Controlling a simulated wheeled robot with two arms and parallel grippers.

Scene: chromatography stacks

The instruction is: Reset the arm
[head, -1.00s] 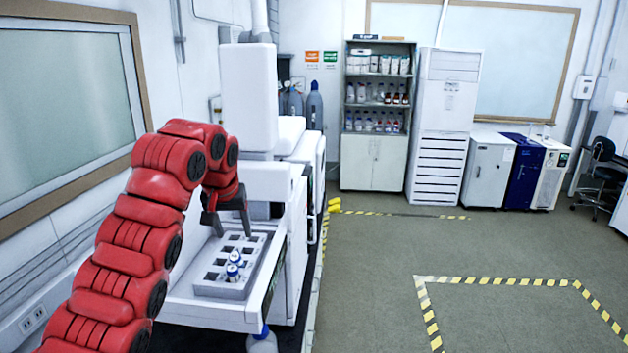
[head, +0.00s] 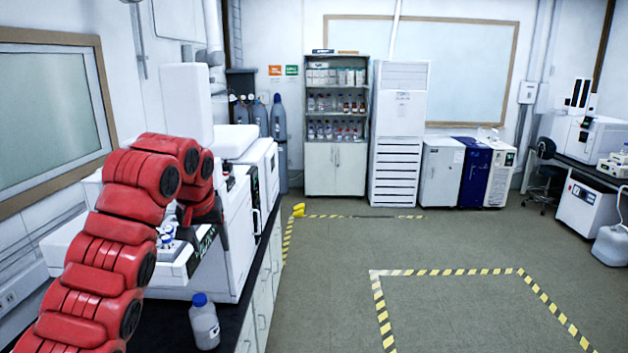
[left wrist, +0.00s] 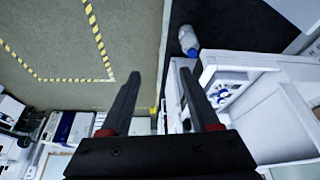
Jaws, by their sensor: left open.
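My left arm (head: 95,240) is red and comes in from the left. Its gripper (head: 205,212) is dark and partly hidden behind the arm's wrist in the head view. In the left wrist view, my left gripper (left wrist: 157,68) has its two black fingers wide apart with nothing between them. The white instrument's pulled-out tray (head: 180,270) lies below and beside the arm. Blue-capped vials (head: 167,240) stand there, partly covered by the arm. In the left wrist view the tray (left wrist: 207,75) is right of the fingers. My right gripper does not show.
A blue-capped bottle (head: 204,325) stands on the black bench in front of the tray. White instruments (head: 238,230) line the bench. A shelf cabinet (head: 336,165) and a white tall unit (head: 398,135) stand at the back. The floor right of the bench is open, with yellow-black tape (head: 445,272).

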